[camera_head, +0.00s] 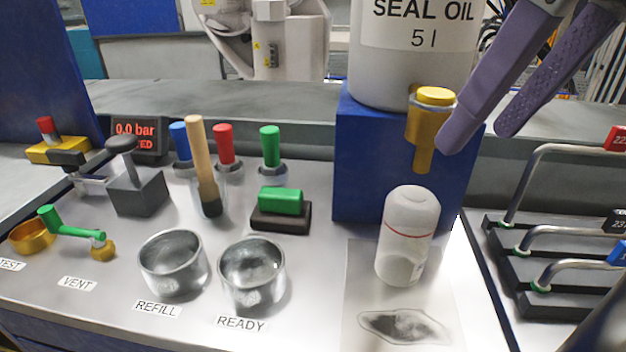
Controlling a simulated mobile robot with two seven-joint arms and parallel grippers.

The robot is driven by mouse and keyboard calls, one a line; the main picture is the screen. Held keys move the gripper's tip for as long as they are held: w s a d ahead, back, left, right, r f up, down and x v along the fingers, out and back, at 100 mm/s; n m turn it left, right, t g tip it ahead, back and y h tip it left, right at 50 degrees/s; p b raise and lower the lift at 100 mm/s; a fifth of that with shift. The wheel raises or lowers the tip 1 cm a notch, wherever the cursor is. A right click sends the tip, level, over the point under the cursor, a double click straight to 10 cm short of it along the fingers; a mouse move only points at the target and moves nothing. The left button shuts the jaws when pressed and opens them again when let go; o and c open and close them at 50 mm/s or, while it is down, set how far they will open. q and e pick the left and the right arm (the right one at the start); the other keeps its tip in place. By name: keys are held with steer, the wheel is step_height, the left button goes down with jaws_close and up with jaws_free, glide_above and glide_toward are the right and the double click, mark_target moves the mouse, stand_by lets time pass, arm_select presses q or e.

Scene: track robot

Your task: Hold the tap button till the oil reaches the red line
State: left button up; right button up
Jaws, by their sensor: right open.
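The seal oil drum (412,70) stands on a blue block (362,170). Its yellow tap (422,135) points down and has a round yellow button (436,96) on top. A pale bottle (406,250) with a thin red line (408,235) around it stands upright just below the spout. A greyish shape shows low in the bottle; I cannot tell the oil level. No stream shows between spout and bottle. My right gripper (478,138) is open and empty, with its purple fingers pointing down to the right of the tap. My left gripper is out of view.
A mat with a dark stain (404,326) lies in front of the bottle. Metal cups stand at REFILL (173,265) and READY (252,275). Several coloured-handled tools, a green-handled valve (72,230) and a pressure display (137,137) are left. A rack of metal handles (540,245) is right.

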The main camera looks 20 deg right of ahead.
jaws_close()
stand_by(1.3)
